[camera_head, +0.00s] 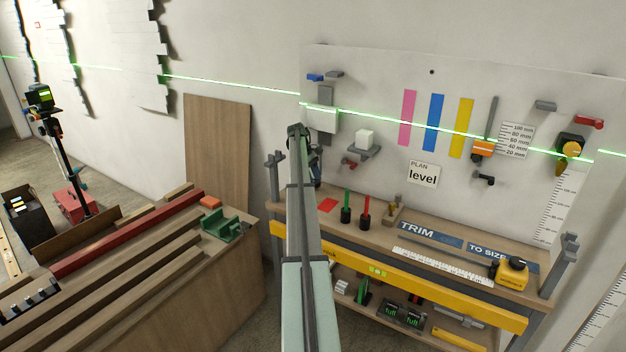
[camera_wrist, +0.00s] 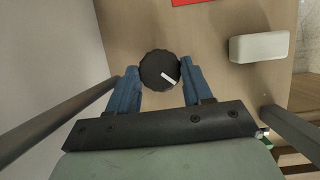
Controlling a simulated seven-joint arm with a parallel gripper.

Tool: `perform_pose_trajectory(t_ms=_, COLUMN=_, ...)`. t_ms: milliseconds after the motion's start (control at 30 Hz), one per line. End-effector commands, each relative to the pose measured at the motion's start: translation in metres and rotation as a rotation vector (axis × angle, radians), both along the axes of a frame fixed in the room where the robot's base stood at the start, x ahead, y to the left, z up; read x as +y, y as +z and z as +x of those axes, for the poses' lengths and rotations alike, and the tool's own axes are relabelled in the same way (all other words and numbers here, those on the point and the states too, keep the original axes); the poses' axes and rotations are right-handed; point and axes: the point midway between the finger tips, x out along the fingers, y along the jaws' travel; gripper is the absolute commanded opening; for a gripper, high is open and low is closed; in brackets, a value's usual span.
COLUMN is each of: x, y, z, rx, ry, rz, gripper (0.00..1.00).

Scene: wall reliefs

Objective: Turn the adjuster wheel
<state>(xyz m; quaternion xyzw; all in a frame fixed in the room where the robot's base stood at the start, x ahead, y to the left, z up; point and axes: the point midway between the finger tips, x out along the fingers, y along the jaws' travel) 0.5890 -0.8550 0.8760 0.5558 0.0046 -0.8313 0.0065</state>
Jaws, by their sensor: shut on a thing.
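The adjuster wheel (camera_wrist: 158,68) is a round black knob with a ridged rim, seen in the wrist view above a wooden surface. A white pointer mark on its face points toward the lower right. My gripper (camera_wrist: 160,70) has its two blue fingers on either side of the wheel, shut on it. In the head view my arm reaches toward the left end of the workbench (camera_head: 458,254). The wheel cannot be made out there, and the fingertips are mostly hidden by the arm.
A red square (camera_head: 327,205) lies on the bench; a red patch (camera_wrist: 194,2) also shows in the wrist view. A pale block (camera_wrist: 259,46) is right of the wheel. Green and red markers (camera_head: 347,206) stand near my arm. The wall panel (camera_head: 466,90) carries several fittings.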

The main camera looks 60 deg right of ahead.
Motion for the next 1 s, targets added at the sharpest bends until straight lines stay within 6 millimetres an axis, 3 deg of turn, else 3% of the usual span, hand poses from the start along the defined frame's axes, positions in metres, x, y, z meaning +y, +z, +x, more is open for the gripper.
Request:
perform_pose_trajectory(t_ms=367, x=-0.0002, y=-0.0001, z=-0.0001, rx=0.001, ry=-0.027, rz=0.000, gripper=0.20)
perform_pose_trajectory(t_ms=400, x=-0.0003, y=-0.0001, z=-0.0001, rx=0.001, ry=-0.027, rz=0.000, gripper=0.52)
perform_pose_trajectory(t_ms=600, x=-0.0002, y=0.0000, z=0.0000, rx=0.001, ry=-0.026, rz=-0.001, gripper=0.71)
perform_pose_trajectory(t_ms=667, x=-0.0002, y=0.0000, z=0.0000, rx=0.001, ry=-0.026, rz=-0.001, gripper=0.75)
perform_pose_trajectory(t_ms=1000, x=-0.0004, y=0.0032, z=0.0015, rx=0.000, ry=-0.026, rz=-0.001, gripper=0.75)
